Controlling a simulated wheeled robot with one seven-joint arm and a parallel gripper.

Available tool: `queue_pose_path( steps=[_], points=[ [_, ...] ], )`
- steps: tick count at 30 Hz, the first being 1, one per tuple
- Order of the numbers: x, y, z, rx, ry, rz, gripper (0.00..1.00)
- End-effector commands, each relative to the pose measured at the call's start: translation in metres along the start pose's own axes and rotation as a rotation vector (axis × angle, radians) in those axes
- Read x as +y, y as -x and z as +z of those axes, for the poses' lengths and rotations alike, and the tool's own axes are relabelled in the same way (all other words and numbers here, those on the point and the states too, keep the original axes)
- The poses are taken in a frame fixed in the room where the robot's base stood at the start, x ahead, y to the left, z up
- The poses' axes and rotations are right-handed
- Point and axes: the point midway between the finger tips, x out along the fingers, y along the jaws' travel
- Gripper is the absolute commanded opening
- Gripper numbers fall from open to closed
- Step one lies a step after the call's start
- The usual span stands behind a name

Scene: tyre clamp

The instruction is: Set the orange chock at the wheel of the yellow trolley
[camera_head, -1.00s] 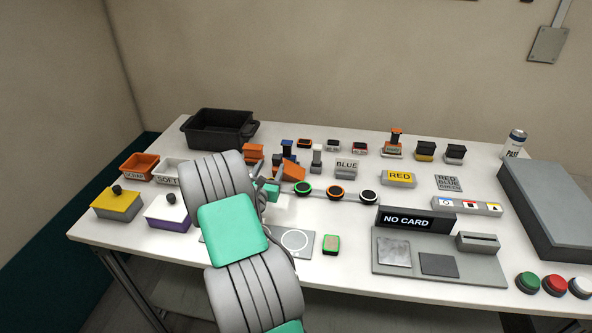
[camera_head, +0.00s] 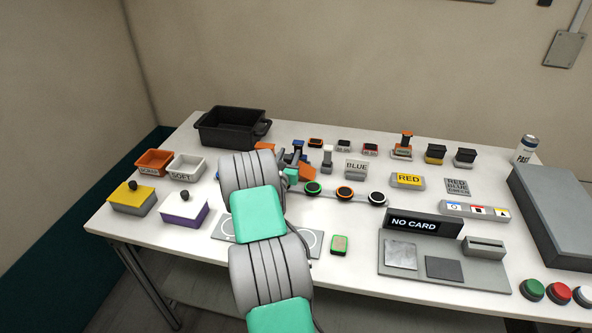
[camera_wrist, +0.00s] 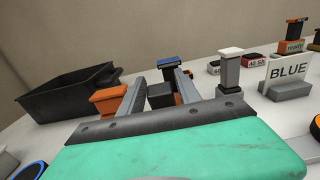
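My gripper (camera_wrist: 160,88) is over the back middle of the table, its two fingers spread apart. A blue-topped post with a dark base (camera_wrist: 170,68) shows beyond and between the fingertips; I see nothing clearly held. An orange block (camera_wrist: 108,101) stands just left of the left finger; it also shows in the head view (camera_head: 264,147). Another orange piece (camera_head: 307,173) sits by the gripper in the head view, partly hidden by it. I cannot tell which of these is the chock. I cannot make out a yellow trolley or its wheel.
A black bin (camera_head: 232,127) stands at the back left. A white-topped post (camera_head: 327,158) and a BLUE sign (camera_head: 355,170) stand right of the gripper. Ringed dials (camera_head: 345,194) lie in front. A yellow-lidded box (camera_head: 132,198) is at the front left.

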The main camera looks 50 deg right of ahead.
Motion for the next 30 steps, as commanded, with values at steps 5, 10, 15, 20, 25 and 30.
queue_pose_path(
  steps=[5,10,15,20,25,30],
  points=[
    [0.0003,0.0002,0.0001,0.000,0.000,0.000,0.24],
    [0.0003,0.0003,0.0001,0.000,0.000,0.000,0.10],
    [0.0004,0.0003,0.0001,0.000,-0.001,0.000,0.00],
    [0.0004,0.0003,0.0002,0.000,-0.001,0.000,0.00],
    [0.0005,0.0003,0.0002,0.000,-0.001,0.001,0.00],
    [0.0005,0.0003,0.0002,0.000,-0.001,0.001,0.00]
  ],
)
